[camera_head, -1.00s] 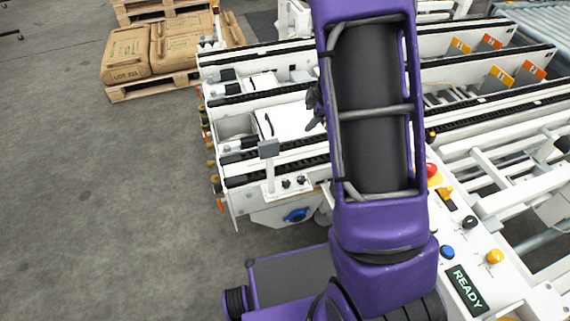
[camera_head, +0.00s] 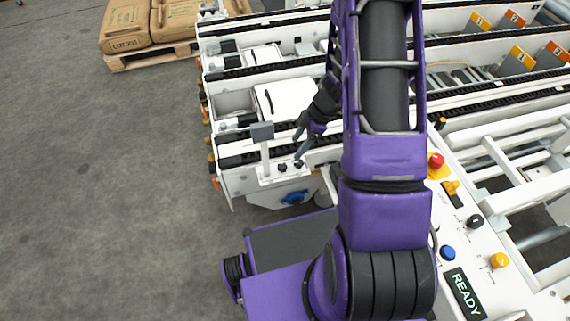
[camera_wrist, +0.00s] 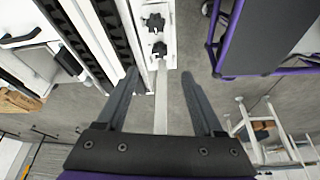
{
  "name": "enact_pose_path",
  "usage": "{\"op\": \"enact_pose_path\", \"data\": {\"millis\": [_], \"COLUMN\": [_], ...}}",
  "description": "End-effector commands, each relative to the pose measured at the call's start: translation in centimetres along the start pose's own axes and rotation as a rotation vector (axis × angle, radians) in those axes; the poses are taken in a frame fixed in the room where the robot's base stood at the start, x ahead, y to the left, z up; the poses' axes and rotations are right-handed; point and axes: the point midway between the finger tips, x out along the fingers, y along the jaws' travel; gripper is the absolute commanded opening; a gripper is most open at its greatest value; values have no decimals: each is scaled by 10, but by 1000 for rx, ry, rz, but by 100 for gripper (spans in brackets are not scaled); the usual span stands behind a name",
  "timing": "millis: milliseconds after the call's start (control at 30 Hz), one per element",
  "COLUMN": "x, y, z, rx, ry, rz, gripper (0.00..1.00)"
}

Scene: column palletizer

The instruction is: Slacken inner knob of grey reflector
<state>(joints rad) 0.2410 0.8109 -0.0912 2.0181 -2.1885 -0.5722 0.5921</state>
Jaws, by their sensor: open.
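The grey reflector (camera_head: 262,131) stands on a white post above a white bracket plate. Two black knobs sit on that plate, a left knob (camera_head: 282,167) and a right knob (camera_head: 298,164). In the wrist view two black star-shaped knobs show ahead of the fingers, a farther one (camera_wrist: 154,22) and a nearer one (camera_wrist: 159,49). My gripper (camera_wrist: 159,73) is open and empty, its two grey fingers spread to either side of the nearer knob's line. In the head view my gripper (camera_head: 299,146) is just above the right knob. Contact cannot be told.
White conveyor rails with black chains (camera_head: 265,155) run beside the plate. A blue knob (camera_head: 294,197) is below it. A control panel with a READY display (camera_head: 465,293) and buttons is at right. A pallet with brown sacks (camera_head: 125,25) stands back left. The left floor is clear.

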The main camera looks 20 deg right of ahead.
Motion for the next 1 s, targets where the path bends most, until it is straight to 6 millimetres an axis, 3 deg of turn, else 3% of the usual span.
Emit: {"op": "enact_pose_path", "data": {"millis": [33, 200, 400, 600, 933, 1000], "x": [16, 53, 87, 103, 106, 106], "y": [-1, -1, 0, 0, 0, 0], "z": [2, 2, 1, 1, 0, 0], "rx": [2, 2, 2, 1, 0, 0], "ry": [1, 2, 1, 0, -1, -1], "rz": [-2, -2, -1, 1, 2, 1], "gripper": [69, 69, 69, 69, 69, 56]}}
